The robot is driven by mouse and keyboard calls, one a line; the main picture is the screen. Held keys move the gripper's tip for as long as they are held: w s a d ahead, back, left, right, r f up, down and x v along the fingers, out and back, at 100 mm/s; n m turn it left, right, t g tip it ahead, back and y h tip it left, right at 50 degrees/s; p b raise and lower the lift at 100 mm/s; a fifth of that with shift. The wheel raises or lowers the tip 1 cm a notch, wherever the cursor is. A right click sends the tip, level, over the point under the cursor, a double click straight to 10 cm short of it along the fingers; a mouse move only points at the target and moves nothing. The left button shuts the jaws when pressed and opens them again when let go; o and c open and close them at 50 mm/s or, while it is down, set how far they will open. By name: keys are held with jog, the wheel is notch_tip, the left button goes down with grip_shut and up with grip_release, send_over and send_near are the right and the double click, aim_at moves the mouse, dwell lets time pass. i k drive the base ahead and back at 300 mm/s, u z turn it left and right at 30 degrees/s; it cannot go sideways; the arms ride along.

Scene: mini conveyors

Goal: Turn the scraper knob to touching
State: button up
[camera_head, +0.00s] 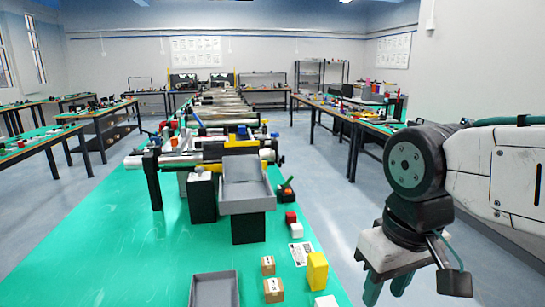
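A row of mini conveyors (215,150) with metal rollers and black end posts stands along the green table. Small coloured parts sit on the nearest one: a blue knob (275,135) at its right side, a red piece (166,130) at its left and a blue lever (199,119) on top. I cannot tell which of these is the scraper knob, nor its setting. My gripper (387,287) hangs at the lower right, pointing down, past the table's right edge and well apart from the conveyors. Its two teal fingers are apart with nothing visible between them.
A grey tray on a black block (249,228) stands before the conveyor, with a black box (202,199) beside it. Small cardboard boxes (273,290), a yellow block (317,271) and a grey bin (214,290) lie nearer. The table's left front (120,260) is clear.

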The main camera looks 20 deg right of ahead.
aim_at(199, 169)
jog(key=z, duration=1.6)
jog(key=i, duration=3.3)
jog(key=u, duration=3.3)
jog(key=i, duration=0.55)
jog(key=z, duration=0.1)
